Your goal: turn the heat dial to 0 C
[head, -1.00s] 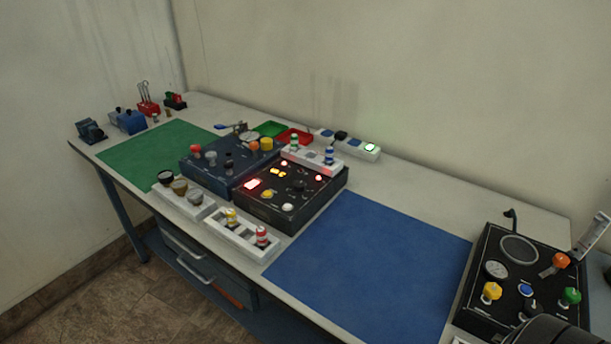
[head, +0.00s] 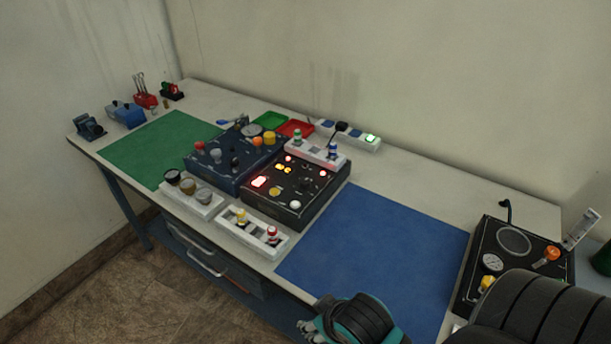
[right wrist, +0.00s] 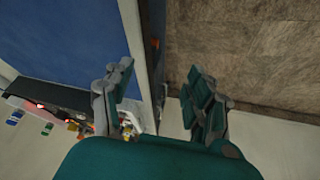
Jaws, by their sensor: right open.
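The black control box (head: 300,203) with lit red and amber lamps stands mid-table. It carries several small knobs, among them a dark one in its middle; I cannot tell for sure which knob is the heat dial, and its scale is too small to read. My right gripper (head: 312,328) is at the bottom of the head view, in front of the table's front edge and well away from the box. In the right wrist view my right gripper (right wrist: 158,100) is open and empty, its fingers wide apart. My left gripper is not in view.
A dark blue box (head: 222,175) with knobs adjoins on the left. White racks (head: 250,233) with coloured plugs stand in front. The blue mat (head: 375,255) is bare. Another black panel (head: 470,285) with a gauge stands at the right, partly behind my arm. A green mat (head: 150,150) lies left.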

